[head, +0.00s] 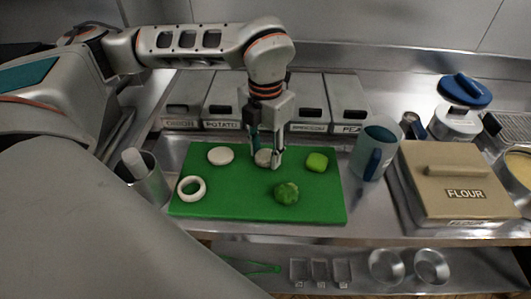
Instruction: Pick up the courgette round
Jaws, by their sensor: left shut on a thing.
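My left gripper (265,158) points straight down over the green board (240,200). It is shut on a pale round slice (263,157), which I take to be the courgette round; the fingers partly hide it. The slice is at or just above the board; I cannot tell which. Another pale round slice (220,156) lies to its left on the board. My right gripper is not in view.
On the board also lie a white ring (191,188), a dark green lump (286,193) and a bright green piece (317,162). Labelled bins (348,100) stand behind. A blue-handled jug (376,150) and a flour box (455,170) stand right, a metal cup (150,185) left.

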